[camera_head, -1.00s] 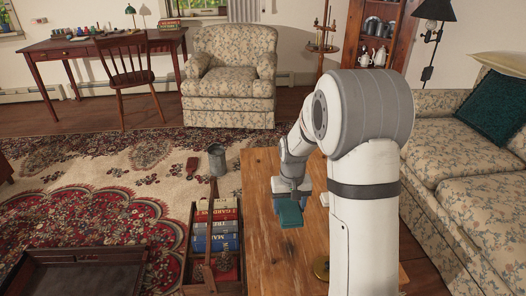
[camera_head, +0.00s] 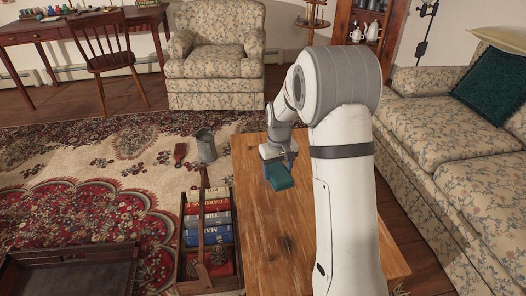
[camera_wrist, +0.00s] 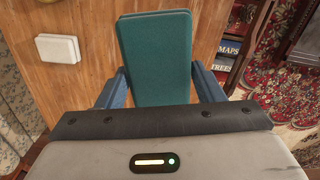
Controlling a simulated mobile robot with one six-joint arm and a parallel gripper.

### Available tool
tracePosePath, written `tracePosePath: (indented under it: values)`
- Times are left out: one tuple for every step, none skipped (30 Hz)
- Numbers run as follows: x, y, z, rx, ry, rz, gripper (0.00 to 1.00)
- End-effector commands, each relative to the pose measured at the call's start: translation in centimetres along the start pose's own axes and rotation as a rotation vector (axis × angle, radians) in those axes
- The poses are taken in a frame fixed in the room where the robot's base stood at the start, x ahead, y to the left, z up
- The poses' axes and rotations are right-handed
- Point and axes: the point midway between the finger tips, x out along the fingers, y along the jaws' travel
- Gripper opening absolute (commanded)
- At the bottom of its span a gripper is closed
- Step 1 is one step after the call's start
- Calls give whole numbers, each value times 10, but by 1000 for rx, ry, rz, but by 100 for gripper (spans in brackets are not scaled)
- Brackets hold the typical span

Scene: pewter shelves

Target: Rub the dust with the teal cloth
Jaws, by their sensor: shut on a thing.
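My gripper (camera_head: 278,160) is over the far part of the wooden table (camera_head: 262,225), its blue fingers pointing down. It is shut on the teal cloth (camera_head: 280,178), a flat pad-like block. The wrist view shows the cloth (camera_wrist: 155,60) between the two blue fingers, standing out beyond them over the wood. I cannot tell whether the cloth touches the tabletop. No dust can be clearly made out; the wood has a few dark marks, and my arm hides the table's right part.
A small white block (camera_wrist: 58,48) lies on the table beside the cloth in the wrist view. A wooden crate of books (camera_head: 181,262) stands left of the table. A floral sofa (camera_head: 440,150) is at the right.

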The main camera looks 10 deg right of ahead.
Motion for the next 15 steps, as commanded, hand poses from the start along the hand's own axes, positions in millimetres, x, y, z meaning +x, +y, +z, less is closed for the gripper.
tracePosePath:
  values:
    - [6,4,-22,-84,0,0,43]
    - [9,6,-34,-143,-1,0,43]
    - [13,10,-50,-224,-1,0,43]
    - [16,12,-62,-287,-1,0,43]
    - [20,14,-74,-349,-1,-1,43]
    - [26,17,-88,-433,-3,-1,43]
    - [29,19,-100,-496,-2,-1,43]
    - [34,20,-110,-559,-3,-2,43]
    - [40,23,-123,-641,-4,-2,43]
    - [44,25,-133,-704,-3,-2,43]
    - [49,26,-142,-765,-4,-3,43]
    - [55,28,-153,-845,-3,-2,43]
    - [59,29,-160,-904,-4,-3,43]
    - [63,30,-168,-959,-3,-2,43]
    - [69,32,-176,-1028,-3,-3,43]
